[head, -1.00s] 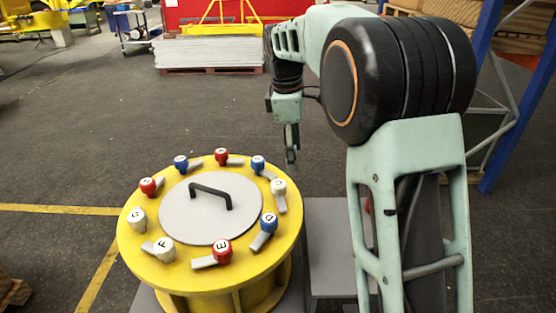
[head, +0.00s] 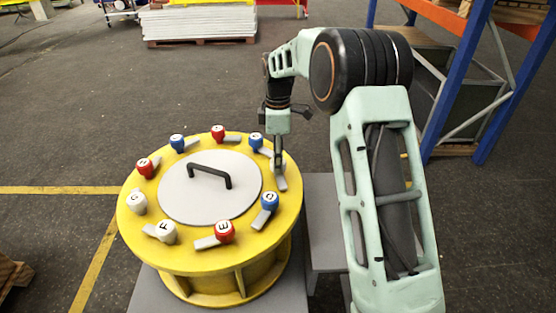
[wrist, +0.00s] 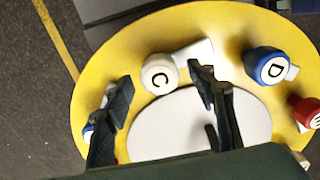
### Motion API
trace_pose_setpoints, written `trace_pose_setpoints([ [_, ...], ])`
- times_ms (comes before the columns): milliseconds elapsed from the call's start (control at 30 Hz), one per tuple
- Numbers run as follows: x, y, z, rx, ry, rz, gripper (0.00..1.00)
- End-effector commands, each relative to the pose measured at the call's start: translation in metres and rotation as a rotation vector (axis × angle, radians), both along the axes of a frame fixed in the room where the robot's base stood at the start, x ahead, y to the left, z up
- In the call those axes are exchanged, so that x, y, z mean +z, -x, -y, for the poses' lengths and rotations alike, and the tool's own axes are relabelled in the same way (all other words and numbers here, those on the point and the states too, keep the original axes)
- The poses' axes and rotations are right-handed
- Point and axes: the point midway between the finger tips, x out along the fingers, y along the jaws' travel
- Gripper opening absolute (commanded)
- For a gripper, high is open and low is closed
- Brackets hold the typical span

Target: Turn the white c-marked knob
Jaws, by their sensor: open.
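The white knob marked C (wrist: 158,73) shows in the wrist view on the yellow drum's rim, with a grey lever (wrist: 193,52) pointing to the upper right. My gripper (wrist: 161,80) is open, one finger on each side of the knob in the picture; contact cannot be told. In the head view my gripper (head: 279,167) points down at the drum's right rim and mostly hides the C knob; a pale lever (head: 281,184) shows below it.
The yellow drum (head: 180,262) carries several other lettered knobs, including blue D (head: 270,200) and red E (head: 225,232). A grey lid with a black handle (head: 210,172) fills its middle. A shelf rack (head: 460,80) stands to the right.

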Motion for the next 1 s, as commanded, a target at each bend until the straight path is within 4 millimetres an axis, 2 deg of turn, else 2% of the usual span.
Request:
trace_pose_setpoints([
  [167, -0.0129, 0.0001, 0.0003, 0.0, 0.0, 0.0, 0.51],
  [467, -0.0147, 0.0, 0.0004, -0.001, 0.0, 0.001, 0.5],
  [833, -0.0144, 0.0, 0.0004, -0.001, 0.0, 0.001, 0.1],
  [1000, -0.0143, -0.0001, 0.0005, -0.009, 0.001, 0.001, 0.1],
])
